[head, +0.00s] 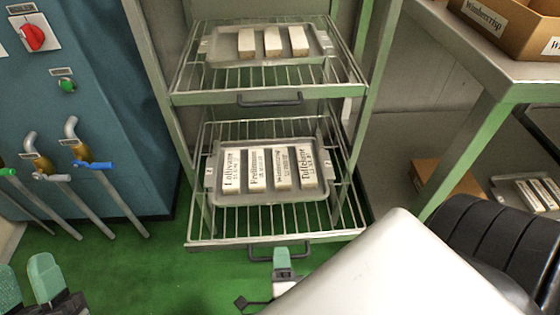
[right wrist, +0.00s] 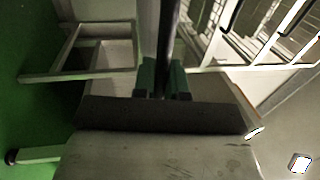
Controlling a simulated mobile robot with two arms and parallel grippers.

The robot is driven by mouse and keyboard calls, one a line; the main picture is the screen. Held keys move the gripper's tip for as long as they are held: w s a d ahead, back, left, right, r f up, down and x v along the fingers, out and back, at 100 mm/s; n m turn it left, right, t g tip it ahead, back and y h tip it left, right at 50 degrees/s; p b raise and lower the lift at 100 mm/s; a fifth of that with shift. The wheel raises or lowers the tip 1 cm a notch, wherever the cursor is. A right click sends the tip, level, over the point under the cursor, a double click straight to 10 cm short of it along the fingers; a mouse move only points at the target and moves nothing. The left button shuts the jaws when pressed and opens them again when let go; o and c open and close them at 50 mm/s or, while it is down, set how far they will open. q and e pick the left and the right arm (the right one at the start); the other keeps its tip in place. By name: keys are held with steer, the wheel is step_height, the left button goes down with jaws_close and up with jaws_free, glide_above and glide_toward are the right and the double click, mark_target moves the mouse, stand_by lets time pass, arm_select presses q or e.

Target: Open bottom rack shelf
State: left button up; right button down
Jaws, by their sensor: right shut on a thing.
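The bottom rack shelf (head: 210,238) is a wire shelf with a dark handle (head: 318,240) on its front edge. Its front part appears to stand forward of the rack posts. A grey tray (head: 211,178) with several labelled bars lies on it. My right gripper (head: 282,256) is at this handle, its green fingertips shut on it. In the right wrist view a dark bar (right wrist: 168,40) runs between the green fingers (right wrist: 163,78). My left gripper (head: 27,284) is open and empty at the lower left, away from the rack.
An upper wire shelf (head: 345,88) holds a tray with three pale bars. A blue cabinet (head: 110,110) with pipes and valves stands to the left. A metal table (head: 500,75) with cardboard boxes (head: 520,25) is to the right. Green floor (head: 150,270) is clear before the rack.

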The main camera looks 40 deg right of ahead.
arm_select(q)
steer(key=shift+w+f, duration=0.1)
arm_select(e)
steer(key=shift+s+a, duration=0.2)
steer(key=shift+s, duration=0.1)
steer(key=c, duration=1.2)
jaws_free()
arm_select(q)
steer(key=shift+w+f+g+p, duration=0.35)
steer(key=shift+w+f+g, duration=0.35)
steer(key=shift+g, duration=0.3)
arm_select(e)
steer(key=v, duration=1)
steer(key=shift+s+a, duration=0.25)
steer(key=shift+s, duration=0.05)
arm_select(q)
steer(key=shift+s, duration=0.1)
